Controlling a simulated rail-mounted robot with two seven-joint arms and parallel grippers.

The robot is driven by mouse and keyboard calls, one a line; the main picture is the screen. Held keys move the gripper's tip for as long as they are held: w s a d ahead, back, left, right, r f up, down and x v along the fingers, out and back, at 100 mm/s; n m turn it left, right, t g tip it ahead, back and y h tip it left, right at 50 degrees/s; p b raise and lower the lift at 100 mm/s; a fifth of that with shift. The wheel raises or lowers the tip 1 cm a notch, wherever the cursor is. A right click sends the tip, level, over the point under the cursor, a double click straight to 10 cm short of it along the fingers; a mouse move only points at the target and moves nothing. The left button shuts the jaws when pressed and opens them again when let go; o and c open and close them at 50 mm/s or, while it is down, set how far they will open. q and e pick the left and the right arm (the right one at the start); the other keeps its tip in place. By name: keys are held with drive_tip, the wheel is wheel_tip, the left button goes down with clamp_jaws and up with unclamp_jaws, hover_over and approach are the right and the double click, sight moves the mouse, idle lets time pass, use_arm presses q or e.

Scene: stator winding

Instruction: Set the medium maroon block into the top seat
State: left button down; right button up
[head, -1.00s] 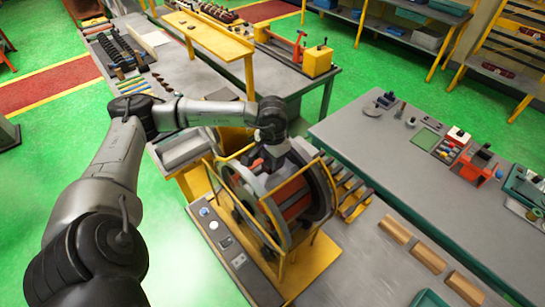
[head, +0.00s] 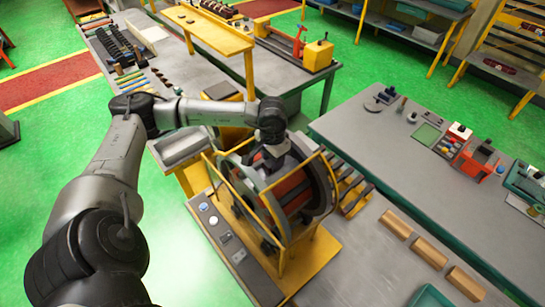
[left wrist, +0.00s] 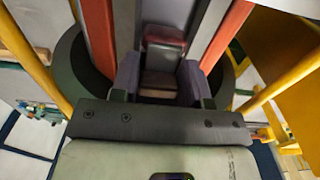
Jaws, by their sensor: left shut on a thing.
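My left gripper (head: 270,158) is at the upper part of the round stator (head: 325,192), which stands in a yellow frame. In the left wrist view the gripper (left wrist: 160,80) is shut on a small maroon block (left wrist: 164,44), with a grey finger on each side. The block lies between the stator's walls and reddish-orange strips (left wrist: 230,32). In the head view the arm hides the block and the top seat. I cannot tell whether the block touches the seat. My right gripper is not in view.
Yellow bars (head: 262,205) of the frame stand close around the stator and gripper. A control panel (head: 228,240) is at its front left. Wooden pieces (head: 430,253) lie on the grey table to the right. A bench with several dark parts (head: 112,42) is at the back left.

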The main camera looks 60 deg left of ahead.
use_arm(q)
drive_tip(key=shift+f+b, duration=0.2)
drive_tip(key=shift+b, duration=0.15)
idle(0.4)
drive_tip(key=c, duration=0.5)
unclamp_jaws()
